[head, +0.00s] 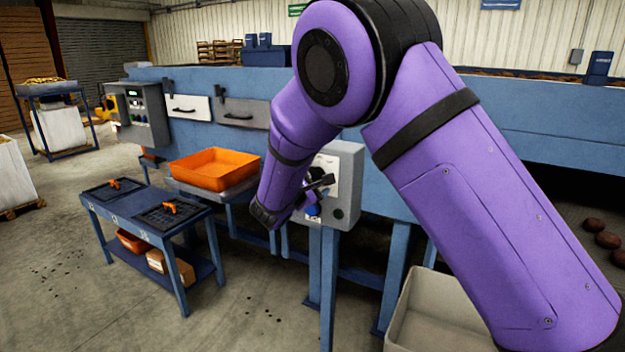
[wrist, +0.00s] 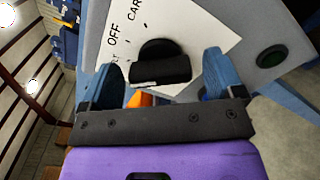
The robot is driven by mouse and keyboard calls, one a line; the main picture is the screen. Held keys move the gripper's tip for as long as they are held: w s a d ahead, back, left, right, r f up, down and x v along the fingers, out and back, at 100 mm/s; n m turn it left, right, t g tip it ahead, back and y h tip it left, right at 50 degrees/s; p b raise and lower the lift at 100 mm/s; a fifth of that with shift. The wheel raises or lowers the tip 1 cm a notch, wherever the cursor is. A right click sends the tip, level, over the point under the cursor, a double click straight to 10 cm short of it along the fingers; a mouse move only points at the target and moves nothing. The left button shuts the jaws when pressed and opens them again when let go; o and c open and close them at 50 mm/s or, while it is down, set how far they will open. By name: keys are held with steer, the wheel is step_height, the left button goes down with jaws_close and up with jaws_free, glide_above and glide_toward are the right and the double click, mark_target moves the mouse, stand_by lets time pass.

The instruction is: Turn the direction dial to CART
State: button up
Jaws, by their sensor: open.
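The direction dial (wrist: 160,60) is a black round knob with a raised bar, on a white label plate (wrist: 195,25). The plate reads OFF and, cut off by the picture edge, CAR; a third label is mostly hidden. A pale strip shows along the bar's lower edge; I cannot tell which label it points to. My gripper (wrist: 160,66) is open, its blue fingers on either side of the dial with gaps visible.
A dark green button (wrist: 270,57) sits on the box right of the dial. An orange tray (head: 213,168) stands left of the box, beside a blue workbench (head: 140,205) with black mats. A pale bin (head: 445,325) stands on the floor below my arm.

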steer(key=shift+c, duration=0.4)
steer(key=c, duration=0.8)
steer(key=shift+c, duration=0.2)
steer(key=shift+m, duration=0.3)
steer(key=m, duration=0.3)
steer(key=shift+m, duration=0.3)
steer(key=m, duration=0.3)
steer(key=shift+m, duration=0.3)
steer(key=m, duration=0.4)
steer(key=shift+f+m, duration=0.1)
steer(key=shift+m, duration=1.9)
